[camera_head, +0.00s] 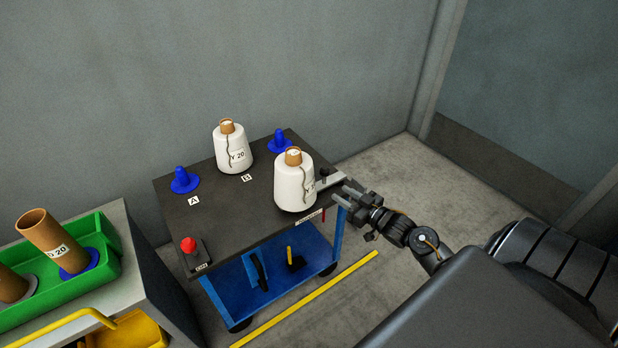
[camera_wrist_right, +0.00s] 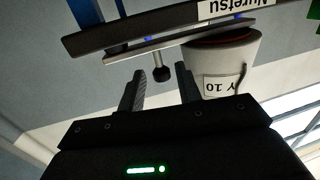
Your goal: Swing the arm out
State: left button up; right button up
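A flat grey metal arm (camera_head: 333,180) with an upright black knob (camera_head: 324,173) lies at the right edge of the dark trolley top, by the right white yarn bobbin (camera_head: 291,188). My right gripper (camera_head: 345,194) is just off that edge, beside the arm. In the right wrist view, which is upside down, the two fingers (camera_wrist_right: 162,92) are apart and empty. The knob (camera_wrist_right: 162,74) shows between and beyond the fingertips, and I cannot see contact. The bobbin, labelled Y 10 (camera_wrist_right: 222,84), is beyond the right-hand finger. My left gripper is not in view.
The trolley top (camera_head: 232,206) also carries a Y 20 bobbin (camera_head: 229,160), blue cones (camera_head: 182,178) at A and near B, and a red button (camera_head: 188,245). A green tray (camera_head: 108,262) with cardboard tubes stands left. A yellow floor line (camera_head: 305,300) runs in front.

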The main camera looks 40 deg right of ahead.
jog(key=shift+t, duration=0.3)
jog(key=w, duration=0.6)
jog(key=w+a+r, duration=0.1)
jog(key=w, duration=0.3)
jog(key=shift+r+b, duration=0.1)
jog(key=shift+b, duration=0.25)
jog(key=shift+w+a, duration=0.1)
jog(key=shift+w, duration=0.35)
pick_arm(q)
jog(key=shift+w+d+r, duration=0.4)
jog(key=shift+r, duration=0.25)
pick_arm(e)
grip_shut()
